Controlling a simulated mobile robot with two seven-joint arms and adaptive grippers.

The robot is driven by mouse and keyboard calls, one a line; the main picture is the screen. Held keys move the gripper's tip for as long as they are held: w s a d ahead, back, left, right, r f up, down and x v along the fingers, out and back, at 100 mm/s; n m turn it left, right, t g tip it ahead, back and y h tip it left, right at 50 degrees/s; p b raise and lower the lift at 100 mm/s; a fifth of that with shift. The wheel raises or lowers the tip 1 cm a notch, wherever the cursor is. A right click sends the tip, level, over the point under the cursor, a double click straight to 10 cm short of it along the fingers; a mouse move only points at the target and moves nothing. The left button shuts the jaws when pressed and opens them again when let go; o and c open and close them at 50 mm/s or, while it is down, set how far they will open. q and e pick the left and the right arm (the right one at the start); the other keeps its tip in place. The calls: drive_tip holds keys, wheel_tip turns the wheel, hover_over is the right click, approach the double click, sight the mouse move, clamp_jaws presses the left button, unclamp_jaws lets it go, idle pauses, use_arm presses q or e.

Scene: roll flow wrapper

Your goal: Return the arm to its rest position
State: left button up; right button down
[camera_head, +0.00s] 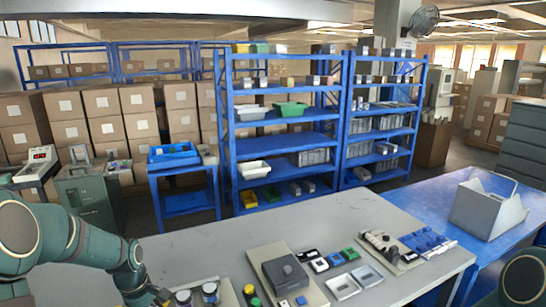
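My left arm comes in from the left and bends down at the bottom left, in front of the grey table (220,240). My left gripper (158,298) is at the bottom edge of the picture, near the table's front left part. It is dark, small and partly cut off, so its fingers cannot be made out. Part of my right arm shows in the bottom right corner; my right gripper is outside the picture.
Near the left gripper stand round jars (209,292). A grey box-like device (284,271), small coloured blocks (335,259) and shallow trays (343,286) lie further right. A grey bin (487,208) stands on the blue table (410,206). The grey table's back left is clear.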

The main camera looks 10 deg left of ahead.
use_arm(q)
drive_tip(key=s+d+f+m+h, duration=0.1)
drive_tip(key=s+d+f+m, duration=0.3)
drive_tip(key=d+f, duration=0.5)
drive_tip(key=s+d+f+m+h, duration=0.1)
drive_tip(key=s+d+f+m, duration=0.25)
drive_tip(key=d+f, duration=0.6)
drive_tip(key=s+d+f+m+h, duration=0.1)
drive_tip(key=s+d+f+m, duration=0.25)
drive_tip(key=s+d, duration=0.6)
drive_tip(key=w+d+f+m+t+b, duration=0.1)
drive_tip(key=w+f+b, duration=0.3)
drive_tip(key=b, duration=0.6)
drive_tip(key=shift+w+d+f+m, duration=0.2)
drive_tip(key=shift+d+m, duration=0.15)
drive_tip(key=shift+m, duration=0.15)
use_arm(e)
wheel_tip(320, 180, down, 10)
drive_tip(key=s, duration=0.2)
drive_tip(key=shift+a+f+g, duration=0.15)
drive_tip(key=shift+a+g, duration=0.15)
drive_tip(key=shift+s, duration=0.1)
